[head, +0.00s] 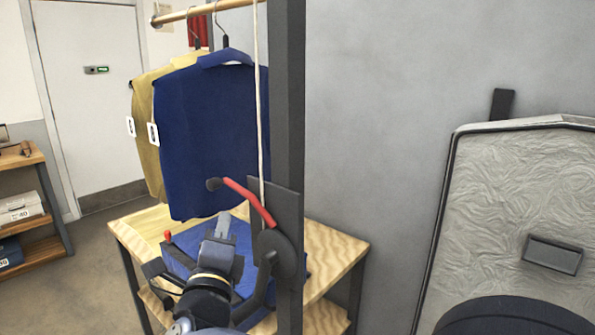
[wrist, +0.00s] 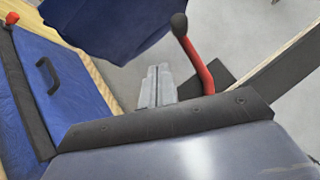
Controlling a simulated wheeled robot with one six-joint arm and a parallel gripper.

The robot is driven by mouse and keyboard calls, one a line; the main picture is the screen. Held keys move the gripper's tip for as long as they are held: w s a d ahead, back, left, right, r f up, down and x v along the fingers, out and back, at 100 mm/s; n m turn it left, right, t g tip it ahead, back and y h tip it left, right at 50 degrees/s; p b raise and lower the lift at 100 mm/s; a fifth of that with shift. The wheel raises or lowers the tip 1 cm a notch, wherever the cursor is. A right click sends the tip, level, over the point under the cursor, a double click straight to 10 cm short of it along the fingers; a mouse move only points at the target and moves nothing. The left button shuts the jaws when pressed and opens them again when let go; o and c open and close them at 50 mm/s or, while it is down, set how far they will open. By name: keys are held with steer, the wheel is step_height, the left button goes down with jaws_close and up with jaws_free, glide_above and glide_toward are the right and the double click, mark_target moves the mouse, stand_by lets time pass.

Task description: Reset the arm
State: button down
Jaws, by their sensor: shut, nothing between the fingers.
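My gripper (head: 221,224) is shut and empty, held above the wooden table in the head view. Its closed grey fingers (wrist: 155,86) point forward in the wrist view, just left of a red lever. The red lever (head: 247,200) has a dark knob at its upper end and comes from a round dark mount (head: 277,254) on the post. It also shows in the wrist view (wrist: 196,62), apart from the fingers. My arm hides part of the tabletop and of the blue surface lying on it.
A blue garment (head: 208,135) and a tan one hang from a rail (head: 190,14) above the table (head: 325,245). A dark post (head: 288,130) rises close on the right. A blue panel (wrist: 60,100) with a black handle and red knob lies below. Open floor (head: 100,262) is at left.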

steer(key=shift+s+d+r+n+g+p, duration=0.15)
steer(key=shift+r+n+g+p, duration=0.3)
steer(key=shift+p, duration=1.6)
steer(key=shift+s+d+n+y+p, duration=0.1)
steer(key=shift+d+n+y+p, duration=0.2)
steer(key=shift+p, duration=0.95)
steer(key=shift+s+d+r+n+g+p, duration=0.15)
steer(key=shift+n+g+p, duration=0.15)
steer(key=shift+p, duration=0.8)
steer(key=shift+s+d+f+b, duration=0.3)
steer(key=shift+s+d+b, duration=0.1)
steer(key=shift+s, duration=0.15)
steer(key=shift+s+d+f+b, duration=0.3)
steer(key=shift+s+b, duration=0.1)
steer(key=shift+s, duration=0.15)
steer(key=w+a+b, duration=0.1)
steer(key=b, duration=0.1)
steer(key=w+a+m+t+b, duration=0.1)
steer(key=b, duration=0.1)
steer(key=shift+w+a+f+b, duration=0.2)
steer(key=shift+w+b, duration=0.1)
steer(key=shift+w, duration=0.1)
